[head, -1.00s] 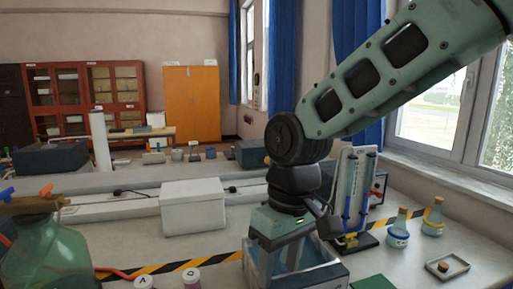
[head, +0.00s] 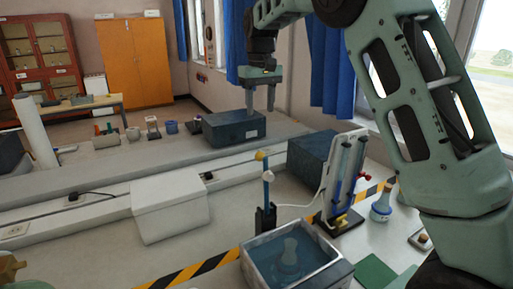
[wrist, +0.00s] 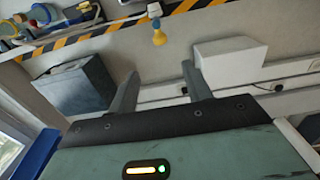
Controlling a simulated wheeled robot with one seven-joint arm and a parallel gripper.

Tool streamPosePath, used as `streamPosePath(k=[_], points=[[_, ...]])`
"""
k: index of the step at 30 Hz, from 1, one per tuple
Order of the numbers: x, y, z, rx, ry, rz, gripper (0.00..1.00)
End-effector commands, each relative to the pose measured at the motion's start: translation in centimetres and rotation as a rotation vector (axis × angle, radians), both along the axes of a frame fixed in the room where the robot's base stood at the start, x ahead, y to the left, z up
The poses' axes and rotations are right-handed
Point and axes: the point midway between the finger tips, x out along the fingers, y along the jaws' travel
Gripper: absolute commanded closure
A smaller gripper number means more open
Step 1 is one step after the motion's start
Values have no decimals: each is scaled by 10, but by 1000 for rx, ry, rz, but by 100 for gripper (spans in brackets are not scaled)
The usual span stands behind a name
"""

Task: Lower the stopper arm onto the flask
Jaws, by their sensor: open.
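The stopper arm (head: 267,190) is a thin blue bar standing nearly upright on a black stand, with a yellow knob at its top and a whitish piece just below. The yellow knob (wrist: 159,38) also shows in the wrist view, beyond the fingertips. A pale, translucent flask (head: 289,252) stands in a grey open water bath (head: 250,272) in front of the stand. My gripper (head: 260,108) is open and empty, fingers pointing down, higher in the picture than the knob and apart from it. In the wrist view my gripper (wrist: 160,82) has nothing between its fingers.
A white box (head: 170,208) stands left of the bath. A dark box (head: 312,160) and a glass-column apparatus (head: 345,175) stand behind and right. A blue-collared bottle (head: 382,203) and a green mat (head: 375,272) are at right. Striped tape (head: 205,268) crosses the bench.

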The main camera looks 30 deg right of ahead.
Motion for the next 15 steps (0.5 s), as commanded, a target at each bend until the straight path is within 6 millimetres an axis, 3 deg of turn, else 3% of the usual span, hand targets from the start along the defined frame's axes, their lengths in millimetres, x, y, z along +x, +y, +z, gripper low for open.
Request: streamPosePath(k=[15], points=[[-1, 1, -106, 0, 5, 0, 51]])
